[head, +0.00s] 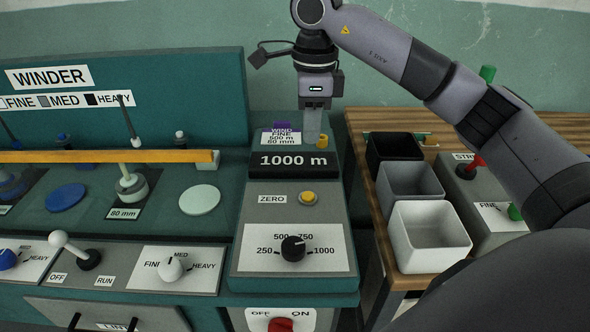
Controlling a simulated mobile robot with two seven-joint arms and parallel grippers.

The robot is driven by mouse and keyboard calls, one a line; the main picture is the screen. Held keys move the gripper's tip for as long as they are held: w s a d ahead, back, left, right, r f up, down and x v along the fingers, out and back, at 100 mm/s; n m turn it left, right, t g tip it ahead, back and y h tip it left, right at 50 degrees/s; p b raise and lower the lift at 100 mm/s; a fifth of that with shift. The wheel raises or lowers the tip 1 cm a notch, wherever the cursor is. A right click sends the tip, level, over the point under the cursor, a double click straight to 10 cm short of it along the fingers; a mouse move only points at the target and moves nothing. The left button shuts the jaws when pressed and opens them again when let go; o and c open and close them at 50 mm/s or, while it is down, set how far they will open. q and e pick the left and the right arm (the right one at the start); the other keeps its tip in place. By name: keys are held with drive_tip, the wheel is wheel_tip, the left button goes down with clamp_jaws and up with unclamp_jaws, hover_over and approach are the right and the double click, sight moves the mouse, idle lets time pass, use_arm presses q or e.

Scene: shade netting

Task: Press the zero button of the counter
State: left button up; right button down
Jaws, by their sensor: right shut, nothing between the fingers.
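The counter (248,232) is a teal and grey console in the middle of the head view. Its dark display (294,162) reads 1000 m. The zero button (308,198) is a small yellow round button on the grey panel below the display, right of the ZERO label (272,199). My right gripper (312,136) is shut and empty. In the picture it is above and behind the display, apart from the zero button. Its fingertips look pale and see-through against the console top. My left gripper is not in view.
A black dial (293,248) marked 250 to 1000 sits below the button, and a red switch (281,325) lower still. A card (280,138) reads WIND FINE 500 m 60 mm. The winder panel (120,85) stands left. Black, grey and white bins (432,240) stand right.

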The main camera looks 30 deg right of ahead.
sight(308, 195)
drive_tip(key=f, duration=1.2)
drive_tip(key=shift+w+d+f, duration=0.1)
drive_tip(key=shift+w+f, duration=0.15)
drive_tip(key=shift+f, duration=0.55)
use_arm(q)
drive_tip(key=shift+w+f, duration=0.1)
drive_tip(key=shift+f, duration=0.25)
use_arm(e)
drive_tip(key=shift+f, duration=0.1)
